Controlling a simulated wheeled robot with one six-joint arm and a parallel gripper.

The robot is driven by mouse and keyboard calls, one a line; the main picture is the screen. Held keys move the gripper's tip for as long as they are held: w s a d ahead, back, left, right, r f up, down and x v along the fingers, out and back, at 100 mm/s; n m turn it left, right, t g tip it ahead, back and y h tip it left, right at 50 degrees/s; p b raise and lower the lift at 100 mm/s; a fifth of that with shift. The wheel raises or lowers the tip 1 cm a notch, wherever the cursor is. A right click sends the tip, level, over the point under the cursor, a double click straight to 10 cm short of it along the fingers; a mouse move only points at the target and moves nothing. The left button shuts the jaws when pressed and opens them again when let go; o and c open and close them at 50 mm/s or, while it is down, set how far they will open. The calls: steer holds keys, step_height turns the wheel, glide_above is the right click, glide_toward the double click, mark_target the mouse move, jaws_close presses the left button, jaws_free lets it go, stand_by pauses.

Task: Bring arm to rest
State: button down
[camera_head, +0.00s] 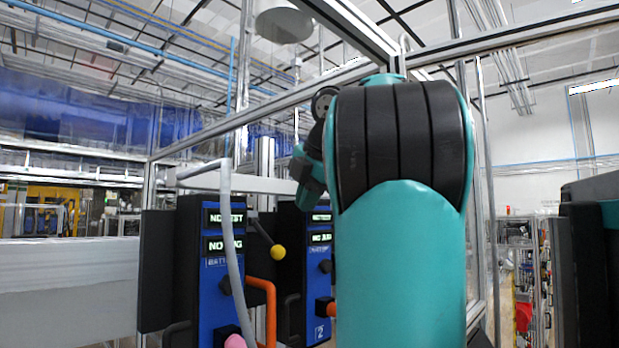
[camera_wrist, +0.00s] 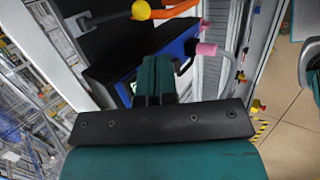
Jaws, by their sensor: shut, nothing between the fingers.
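My teal and black arm (camera_head: 400,265) rises large through the right middle of the head view and bends at the top. Its far end, a teal and dark part (camera_head: 308,180), shows left of the bend, in front of the test stations; the fingertips cannot be made out there. In the wrist view my gripper's two teal fingers (camera_wrist: 154,68) lie close together, shut and empty. Beyond them are the blue and black test station (camera_wrist: 180,52), a yellow ball knob (camera_wrist: 141,10) and a pink knob (camera_wrist: 206,48), seemingly apart from the fingers.
In the head view two blue and black test stations, a nearer one (camera_head: 213,275) and a farther one (camera_head: 318,265), stand left of my arm with lit displays. A yellow-ended lever (camera_head: 278,252) and orange tube (camera_head: 265,300) stick out. An aluminium frame (camera_head: 250,112) runs overhead. Floor (camera_wrist: 290,140) shows at right.

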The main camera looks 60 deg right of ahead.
steer(key=shift+s+a+r, duration=0.25)
steer(key=shift+s+r, duration=0.1)
steer(key=shift+s, duration=0.05)
steer(key=w+a+f+m+y+b, duration=0.2)
steer(key=w+a+f+y+b, duration=0.25)
steer(key=w+a+f, duration=0.65)
steer(key=a+f+m+g+y+b, duration=0.15)
steer(key=a+f+y+b, duration=0.25)
steer(key=a+f, duration=1.1)
steer(key=s+a+f+m+g+b, duration=0.1)
steer(key=s+a+f+g+b, duration=0.1)
steer(key=s+a+f, duration=0.4)
steer(key=s+a+f+m+g+b, duration=0.2)
steer(key=s+a+f, duration=0.5)
steer(key=f, duration=0.6)
steer(key=shift+s, duration=0.4)
steer(key=shift+m+g, duration=0.25)
